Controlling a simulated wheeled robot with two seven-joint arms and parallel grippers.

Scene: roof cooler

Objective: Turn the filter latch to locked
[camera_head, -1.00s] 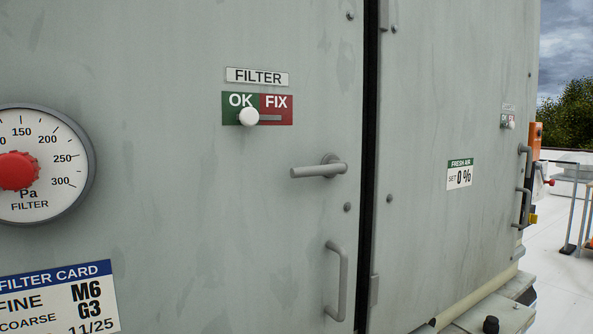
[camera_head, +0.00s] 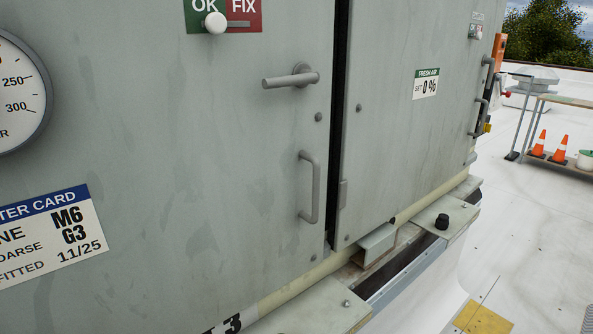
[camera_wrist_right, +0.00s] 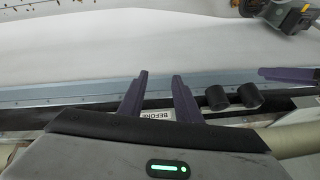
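The filter latch (camera_head: 291,79) is a grey lever handle on the pale green filter door (camera_head: 200,150). Its lever lies roughly horizontal, pointing left from its round pivot. A grey vertical pull handle (camera_head: 309,187) is below it. Above it, the OK/FIX slider's white knob (camera_head: 215,23) sits at the OK side. My right gripper (camera_wrist_right: 160,78) shows in the right wrist view with its two dark purple fingers apart and nothing between them. The latch does not show in that view. Neither gripper shows in the head view.
A pressure gauge (camera_head: 15,92) and filter card (camera_head: 52,235) are on the door at left. The unit's base rail (camera_head: 400,275) juts out below the doors. Two orange cones (camera_head: 549,145) stand on a shelf at right. White roof (camera_head: 550,230) lies open at right.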

